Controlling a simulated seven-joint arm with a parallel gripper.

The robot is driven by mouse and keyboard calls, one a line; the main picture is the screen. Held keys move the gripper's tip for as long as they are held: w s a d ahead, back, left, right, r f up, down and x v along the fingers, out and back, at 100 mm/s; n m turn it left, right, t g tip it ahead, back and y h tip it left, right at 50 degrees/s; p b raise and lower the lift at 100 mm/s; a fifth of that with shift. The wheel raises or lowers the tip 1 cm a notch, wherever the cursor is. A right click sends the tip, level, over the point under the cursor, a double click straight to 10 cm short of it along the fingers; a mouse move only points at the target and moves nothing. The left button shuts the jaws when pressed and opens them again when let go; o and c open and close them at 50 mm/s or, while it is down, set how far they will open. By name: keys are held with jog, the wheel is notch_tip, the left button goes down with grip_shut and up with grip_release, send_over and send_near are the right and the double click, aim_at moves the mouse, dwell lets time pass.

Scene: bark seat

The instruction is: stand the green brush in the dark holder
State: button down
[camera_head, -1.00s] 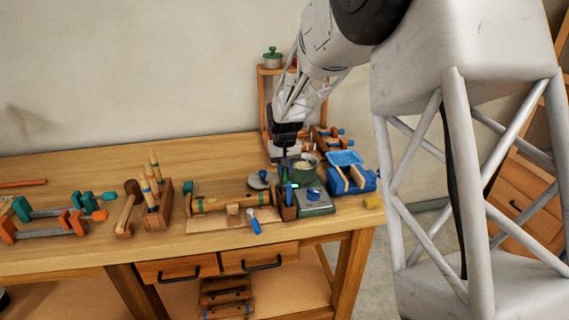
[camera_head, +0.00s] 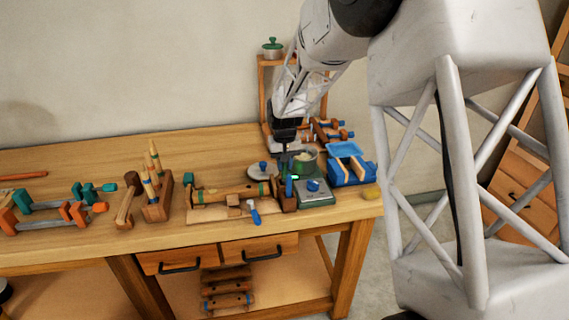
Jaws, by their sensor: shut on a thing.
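The dark holder (camera_head: 289,203) is a small brown block-like stand near the right front of the workbench. My gripper (camera_head: 284,149) points down just above and behind it, shut on a thin green piece that I take for the green brush (camera_head: 287,168). The brush hangs roughly upright under the fingers, over or in the holder. I cannot tell whether its lower end is inside or touches the holder. A bright blue-green piece (camera_head: 294,178) shows at the holder's top.
A green pot (camera_head: 304,160) stands close behind the holder. A green box with a blue knob (camera_head: 314,191) stands right beside it. A wooden roller (camera_head: 230,194) and a blue-handled tool (camera_head: 254,215) lie to the left. A blue tray unit (camera_head: 348,165) is at the right.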

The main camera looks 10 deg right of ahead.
jog(key=shift+f, duration=0.4)
dwell(0.5)
jog(key=c, duration=0.6)
grip_release()
jog(key=shift+r, duration=0.1)
jog(key=shift+r, duration=3.4)
jog(key=shift+s+r, duration=0.1)
